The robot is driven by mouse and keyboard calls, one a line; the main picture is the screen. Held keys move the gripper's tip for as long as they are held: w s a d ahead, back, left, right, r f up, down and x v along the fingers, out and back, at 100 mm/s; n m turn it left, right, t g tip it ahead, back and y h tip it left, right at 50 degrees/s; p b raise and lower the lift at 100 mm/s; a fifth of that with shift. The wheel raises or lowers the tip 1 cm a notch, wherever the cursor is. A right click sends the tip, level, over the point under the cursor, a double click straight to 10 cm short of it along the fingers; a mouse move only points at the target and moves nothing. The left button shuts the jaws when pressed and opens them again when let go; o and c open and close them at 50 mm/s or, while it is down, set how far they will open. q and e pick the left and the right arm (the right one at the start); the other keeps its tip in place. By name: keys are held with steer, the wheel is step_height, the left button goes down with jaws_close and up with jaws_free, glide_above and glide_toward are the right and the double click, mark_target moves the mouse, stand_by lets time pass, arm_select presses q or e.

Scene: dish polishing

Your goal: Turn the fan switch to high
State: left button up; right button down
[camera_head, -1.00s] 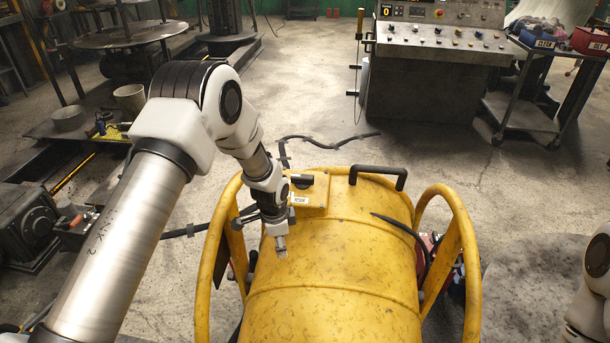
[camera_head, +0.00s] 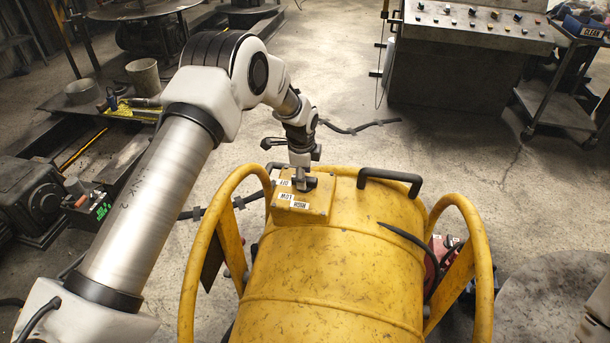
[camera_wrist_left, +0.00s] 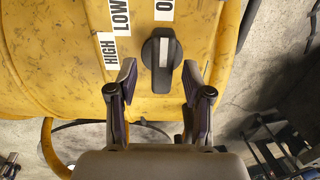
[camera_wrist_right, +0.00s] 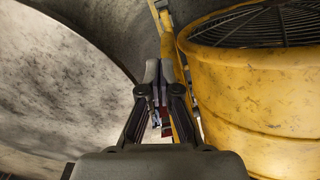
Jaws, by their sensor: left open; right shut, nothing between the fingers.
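The yellow fan (camera_head: 340,265) is a drum in a tubular frame. Its switch box (camera_head: 318,207) on top carries OFF, LOW and HIGH labels. In the left wrist view the black knob (camera_wrist_left: 160,70) has a white stripe, lined up with the partly cut-off OFF label (camera_wrist_left: 164,10). The LOW label (camera_wrist_left: 121,17) and HIGH label (camera_wrist_left: 107,50) lie to its left. My left gripper (camera_head: 304,184) is at the box; its open fingers (camera_wrist_left: 159,80) stand on either side of the knob, with visible gaps. My right gripper (camera_wrist_right: 160,75) is shut and empty, beside the fan drum.
A black handle (camera_head: 390,178) stands on the drum just right of the switch box. The fan's yellow side rails rise on both sides. A control console (camera_head: 465,60) and a cart (camera_head: 560,105) stand behind. A large grey disc (camera_wrist_right: 60,75) is left of my right gripper.

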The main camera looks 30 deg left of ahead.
arm_select(q)
steer(key=shift+w+f, duration=0.25)
steer(key=shift+f, duration=0.3)
steer(key=shift+w+f, duration=0.2)
steer(key=shift+f, duration=0.35)
steer(key=shift+s+r, duration=0.15)
steer(key=shift+s, duration=0.1)
steer(key=shift+c, duration=1.3)
jaws_close()
arm_select(e)
steer(key=shift+w, duration=0.2)
